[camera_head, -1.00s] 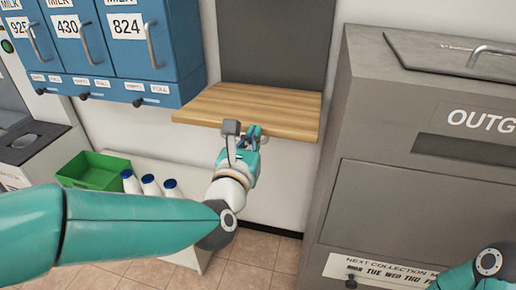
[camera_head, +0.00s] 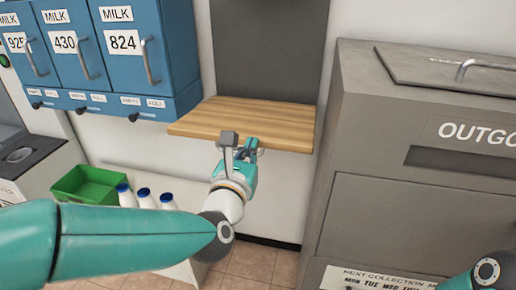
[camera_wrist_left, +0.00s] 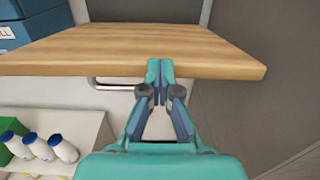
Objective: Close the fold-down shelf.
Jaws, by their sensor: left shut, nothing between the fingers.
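The fold-down shelf (camera_head: 250,120) is a wooden board standing out level from a dark grey wall panel (camera_head: 267,50). It also shows in the left wrist view (camera_wrist_left: 130,45), with a metal bar (camera_wrist_left: 110,85) under its front edge. My left gripper (camera_head: 239,142) is shut and empty at the shelf's front edge. In the left wrist view its fingertips (camera_wrist_left: 160,66) overlap the front edge; I cannot tell whether they touch it. My right gripper is out of view; only part of my right arm shows at the lower right.
Blue milk lockers (camera_head: 100,55) hang left of the shelf. A grey outgoing mail box (camera_head: 400,210) stands close on the right. A green crate (camera_head: 88,187) and several white bottles with blue caps (camera_head: 144,197) stand on a low white unit at lower left.

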